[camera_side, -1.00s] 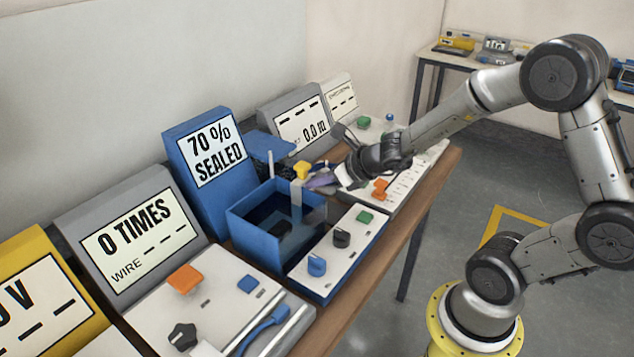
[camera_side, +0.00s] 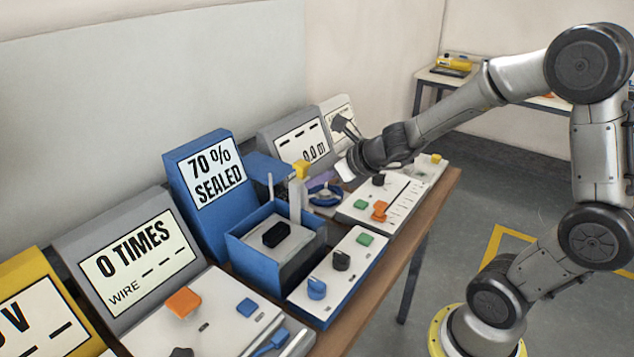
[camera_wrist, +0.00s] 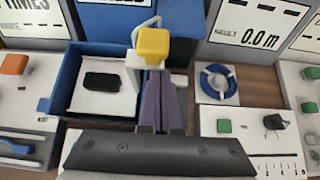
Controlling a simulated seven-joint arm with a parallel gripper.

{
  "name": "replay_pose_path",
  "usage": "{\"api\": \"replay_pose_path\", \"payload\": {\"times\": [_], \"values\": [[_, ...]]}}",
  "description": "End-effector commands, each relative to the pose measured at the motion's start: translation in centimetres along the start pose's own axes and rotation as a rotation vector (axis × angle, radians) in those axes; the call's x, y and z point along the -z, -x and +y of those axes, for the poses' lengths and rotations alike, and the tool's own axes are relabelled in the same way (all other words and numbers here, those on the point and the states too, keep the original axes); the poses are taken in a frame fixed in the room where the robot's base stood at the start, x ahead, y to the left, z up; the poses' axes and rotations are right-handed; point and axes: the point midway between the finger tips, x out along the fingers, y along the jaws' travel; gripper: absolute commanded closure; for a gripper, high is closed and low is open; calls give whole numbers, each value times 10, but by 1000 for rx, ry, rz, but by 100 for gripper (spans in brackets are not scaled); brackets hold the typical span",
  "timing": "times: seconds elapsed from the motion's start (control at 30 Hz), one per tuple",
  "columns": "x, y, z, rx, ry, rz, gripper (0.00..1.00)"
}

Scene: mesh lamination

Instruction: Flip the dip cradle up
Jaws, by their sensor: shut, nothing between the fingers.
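The dip cradle is a pale plate (camera_side: 295,240) with a black piece (camera_side: 276,235) on it, high inside the blue tank (camera_side: 250,250). It also shows in the wrist view (camera_wrist: 112,104). A yellow knob (camera_side: 300,169) tops the pale upright at the tank's right side. In the wrist view the knob (camera_wrist: 153,45) lies just beyond the fingertips. My gripper (camera_wrist: 155,75) has its purple fingers together, with nothing seen between them. In the side view my gripper (camera_side: 316,181) is just right of the knob; whether they touch I cannot tell.
A blue sign (camera_side: 212,172) reading "70 % SEALED" stands behind the tank. A panel with blue and black knobs (camera_side: 341,260) lies in front. A blue ring (camera_wrist: 216,80) and another control panel (camera_side: 372,200) are to the right. The grey floor in front is clear.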

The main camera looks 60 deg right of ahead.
Motion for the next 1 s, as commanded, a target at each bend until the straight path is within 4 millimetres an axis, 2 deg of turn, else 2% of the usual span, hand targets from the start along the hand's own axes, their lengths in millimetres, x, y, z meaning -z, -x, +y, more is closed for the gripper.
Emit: {"api": "replay_pose_path", "payload": {"times": [0.03,0.27,0.87,1.0], "values": [[-9,2,0,0,2,-20,100],[-7,1,0,0,2,-22,100],[30,-24,0,0,0,-3,100],[29,-14,0,1,0,-4,100]]}}
